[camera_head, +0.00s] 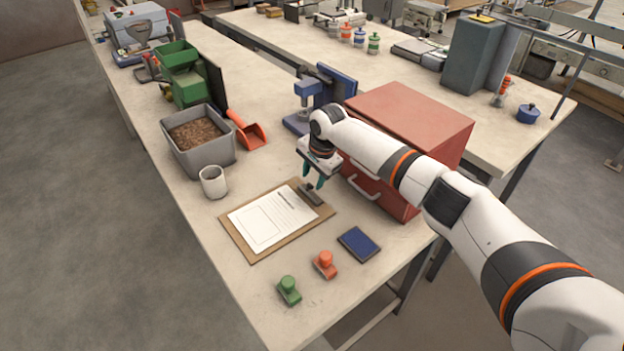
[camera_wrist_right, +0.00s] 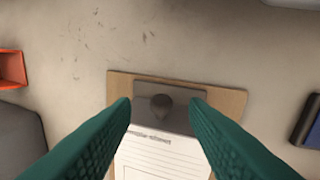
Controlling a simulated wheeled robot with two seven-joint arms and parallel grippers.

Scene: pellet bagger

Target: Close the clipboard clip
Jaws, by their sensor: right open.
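A brown clipboard (camera_head: 240,240) with a white printed sheet (camera_head: 262,220) lies flat on the table. Its dark grey clip (camera_head: 311,194) is at the end nearest the red cabinet; in the right wrist view the clip (camera_wrist_right: 180,112) has a dark rounded knob in its middle. My right gripper (camera_head: 314,184) is above the clip end, with its teal fingers pointing down. In the right wrist view the fingers (camera_wrist_right: 160,118) are apart on either side of the knob, with nothing between them. Whether the clip is raised is hard to tell. My left gripper is not in view.
A red cabinet (camera_head: 415,115) with handles stands close behind my right gripper. A white cup (camera_head: 213,182), a grey bin of pellets (camera_head: 180,155) and an orange scoop (camera_head: 247,133) are to the left. Green (camera_head: 288,290) and orange (camera_head: 325,264) stamps and a blue pad (camera_head: 359,244) lie in front.

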